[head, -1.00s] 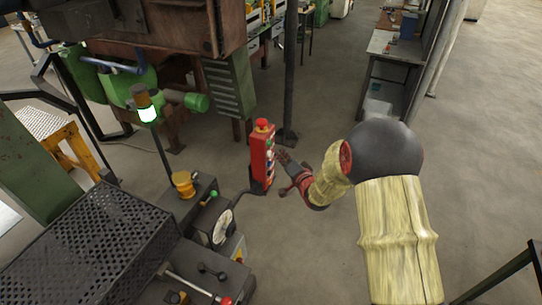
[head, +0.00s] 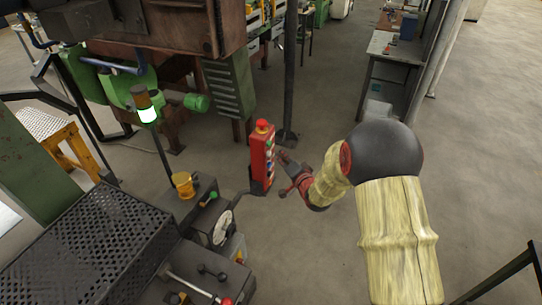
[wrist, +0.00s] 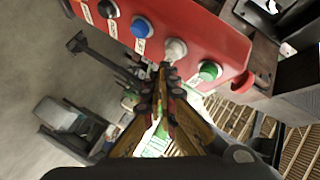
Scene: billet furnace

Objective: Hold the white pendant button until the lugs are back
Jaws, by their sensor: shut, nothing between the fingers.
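The red pendant (head: 262,160) hangs upright in the middle of the head view, with a red mushroom button on its top. In the wrist view the pendant face (wrist: 215,35) crosses the top, with black, blue, white and green buttons in a row. The white button (wrist: 175,49) lies just beyond my fingertips. My gripper (wrist: 163,70) is shut and empty, its tips at the lower edge of the white button. I cannot tell whether they touch or press it. In the head view my gripper (head: 282,158) is just right of the pendant. I cannot make out the lugs.
A beacon (head: 146,108) glows green-white on a post at left. A console with a dial (head: 222,227) and levers stands below the pendant. A perforated dark cover (head: 90,245) is at lower left. A grey workbench (head: 395,48) stands at upper right. The floor right of my arm is open.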

